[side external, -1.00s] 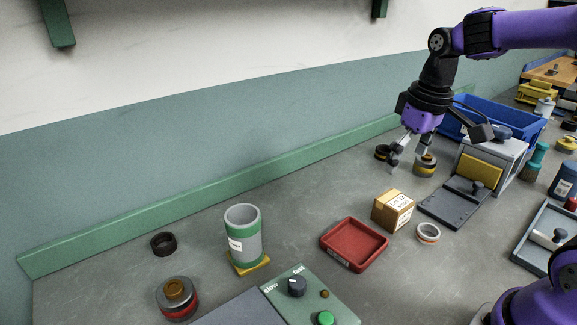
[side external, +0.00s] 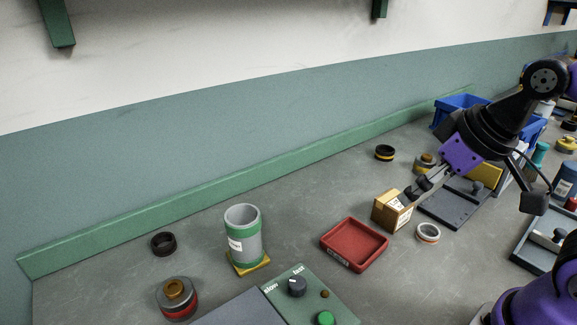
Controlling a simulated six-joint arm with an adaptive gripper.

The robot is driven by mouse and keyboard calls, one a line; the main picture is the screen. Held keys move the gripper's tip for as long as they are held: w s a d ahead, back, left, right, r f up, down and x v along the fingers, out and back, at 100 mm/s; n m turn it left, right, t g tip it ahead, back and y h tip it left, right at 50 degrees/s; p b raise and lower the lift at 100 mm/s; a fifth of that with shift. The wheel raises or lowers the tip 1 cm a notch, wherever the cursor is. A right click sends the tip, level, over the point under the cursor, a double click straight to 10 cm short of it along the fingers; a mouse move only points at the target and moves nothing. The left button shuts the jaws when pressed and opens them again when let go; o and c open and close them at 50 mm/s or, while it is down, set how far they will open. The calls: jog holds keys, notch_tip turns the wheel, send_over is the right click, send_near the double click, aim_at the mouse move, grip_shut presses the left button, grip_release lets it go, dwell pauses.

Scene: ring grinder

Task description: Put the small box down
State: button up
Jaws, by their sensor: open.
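The small box (side external: 387,211) is a brown cardboard box with a white label. It stands upright on the grey bench, just right of the red tray (side external: 354,246). My gripper (side external: 414,192) is open, tilted down to the left, with its fingers at the upper right side of the box. The fingers cover part of the box's top and label. I cannot tell whether they touch it.
A white ring (side external: 428,233) lies in front of the box. A dark flat plate (side external: 455,203) is to its right. A grey-green canister (side external: 243,238) and a control panel (side external: 312,296) stand to the left. Bare bench lies behind the box.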

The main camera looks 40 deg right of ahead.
aim_at(384, 215)
jog(key=w+d+f+n+g+h, duration=0.1)
jog(key=w+f+n+h, duration=0.1)
jog(key=w+f+n, duration=0.1)
jog(key=w+d+f+n+g+h, duration=0.1)
jog(key=w+f+n+g+h, duration=0.1)
jog(key=w+f+n+h, duration=0.1)
jog(key=w+d+f+n+g+h, duration=0.1)
jog(key=w+f+n+h, duration=0.1)
jog(key=w+f+n, duration=0.1)
jog(key=shift+w+d+f+n+g+h, duration=0.3)
jog(key=shift+w+d+n+g, duration=0.1)
jog(key=shift+n, duration=0.4)
notch_tip(384, 215, down, 4)
jog(key=n+h, duration=0.4)
jog(key=n, duration=0.1)
jog(key=shift+w+a+f+g, duration=0.1)
jog(key=shift+a+f+g, duration=0.05)
jog(key=shift+g, duration=0.15)
jog(key=shift+s+f+n+h, duration=0.25)
jog(key=shift+f+n+h, duration=0.25)
jog(key=shift+n+h, duration=0.4)
jog(key=shift+d+f, duration=0.25)
jog(key=shift+d, duration=0.2)
jog(key=x, duration=0.6)
jog(key=shift+d+f, duration=0.1)
jog(key=shift+d, duration=0.1)
jog(key=c, duration=1.3)
